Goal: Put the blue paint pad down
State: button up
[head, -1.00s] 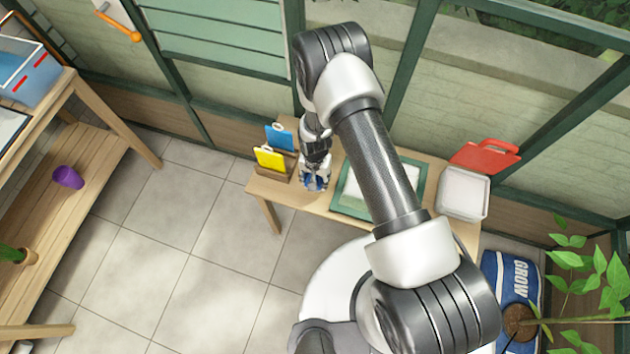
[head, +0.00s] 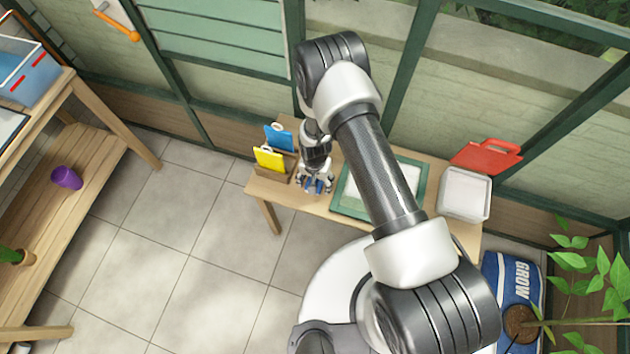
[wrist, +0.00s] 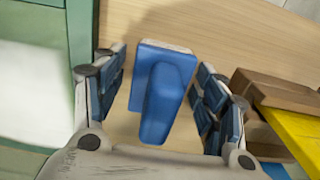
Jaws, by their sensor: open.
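The blue paint pad (wrist: 166,92), a block with a raised blue handle, rests on the wooden table (wrist: 225,30) in the wrist view. A thin pale edge shows along its far side. My gripper (wrist: 161,62) is open around it, with one blue-padded finger on each side and a gap to both. In the head view my gripper (head: 317,184) is low over the table, between the card holder and the green-framed tray. There I cannot tell the pad from the blue finger pads.
A wooden holder (wrist: 285,95) with a yellow card (wrist: 297,135) is close beside my right finger in the wrist view. The head view also shows a blue card (head: 279,138), a green-framed tray (head: 350,205), a white tub (head: 464,192) and a red lid (head: 487,155).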

jog(key=shift+r, duration=0.1)
notch_tip(320, 180, up, 12)
jog(key=p, duration=0.3)
jog(key=shift+r+p, duration=0.1)
jog(key=shift+p, duration=0.2)
jog(key=shift+w+r, duration=0.1)
jog(key=shift+r, duration=0.1)
jog(key=d+r+n+t, duration=0.1)
jog(key=d+r, duration=0.2)
jog(key=r, duration=1.2)
jog(key=d+r+n+t, duration=0.1)
jog(key=d+r, duration=0.2)
jog(key=r, duration=1.2)
jog(key=s+d+r+n+t, duration=0.1)
jog(key=s+d+r, duration=0.2)
jog(key=s+r, duration=0.4)
jog(key=s+d+r+n+t, duration=0.1)
jog(key=s+d+r, duration=0.2)
jog(key=s+r, duration=0.5)
jog(key=s, duration=0.4)
jog(key=shift+s+d+r+t, duration=0.2)
jog(key=shift+s+d+t, duration=0.1)
jog(key=shift+d, duration=0.1)
